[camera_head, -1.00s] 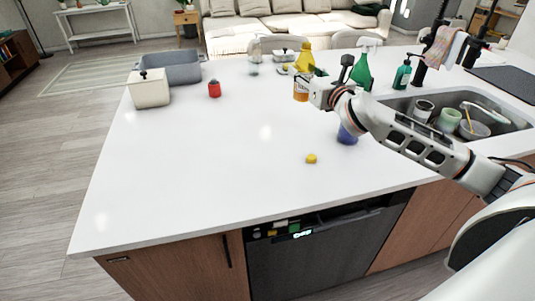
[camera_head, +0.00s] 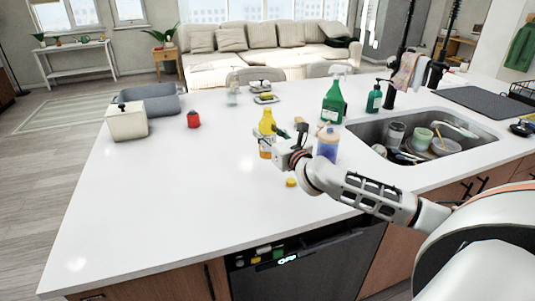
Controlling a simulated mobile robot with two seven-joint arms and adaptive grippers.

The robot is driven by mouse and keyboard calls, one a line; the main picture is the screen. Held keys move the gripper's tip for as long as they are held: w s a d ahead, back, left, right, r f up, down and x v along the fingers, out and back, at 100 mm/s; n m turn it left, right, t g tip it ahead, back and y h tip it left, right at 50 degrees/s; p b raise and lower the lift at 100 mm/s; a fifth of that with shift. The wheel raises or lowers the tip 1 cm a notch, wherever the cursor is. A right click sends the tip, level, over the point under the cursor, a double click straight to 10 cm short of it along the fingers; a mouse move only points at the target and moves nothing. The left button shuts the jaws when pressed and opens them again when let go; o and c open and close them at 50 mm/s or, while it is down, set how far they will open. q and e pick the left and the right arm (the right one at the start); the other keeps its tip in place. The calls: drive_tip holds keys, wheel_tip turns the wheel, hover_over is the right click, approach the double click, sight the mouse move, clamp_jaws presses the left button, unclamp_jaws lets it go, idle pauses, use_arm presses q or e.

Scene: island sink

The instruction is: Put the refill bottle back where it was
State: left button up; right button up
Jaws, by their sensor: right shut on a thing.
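A yellow bottle with an orange and white label (camera_head: 266,147), which I take for the refill bottle, stands upright at my right gripper (camera_head: 285,137). The right gripper is shut on it from the right side; the fingers partly hide it. I cannot tell whether its base touches the counter. A small yellow cap-like piece (camera_head: 291,182) lies on the counter in front of the gripper. A blue-purple bottle (camera_head: 327,146) stands just behind and right of the gripper. My left gripper is not in view.
A green spray bottle (camera_head: 333,103) and a dark green pump bottle (camera_head: 374,98) stand by the sink (camera_head: 364,130), which holds dishes. A red jar (camera_head: 193,119), a cream canister (camera_head: 126,122) and a grey basin (camera_head: 160,103) are at left. The white counter (camera_head: 180,200) is clear at front left.

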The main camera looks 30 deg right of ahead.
sight(268, 151)
drive_tip(key=shift+f, duration=1.45)
wheel_tip(268, 151, down, 3)
drive_tip(key=shift+f+b, duration=0.2)
drive_tip(key=shift+b, duration=0.4)
drive_tip(key=shift+f, duration=0.1)
drive_tip(key=shift+f, duration=0.15)
drive_tip(key=o, duration=1.2)
drive_tip(key=shift+f, duration=0.1)
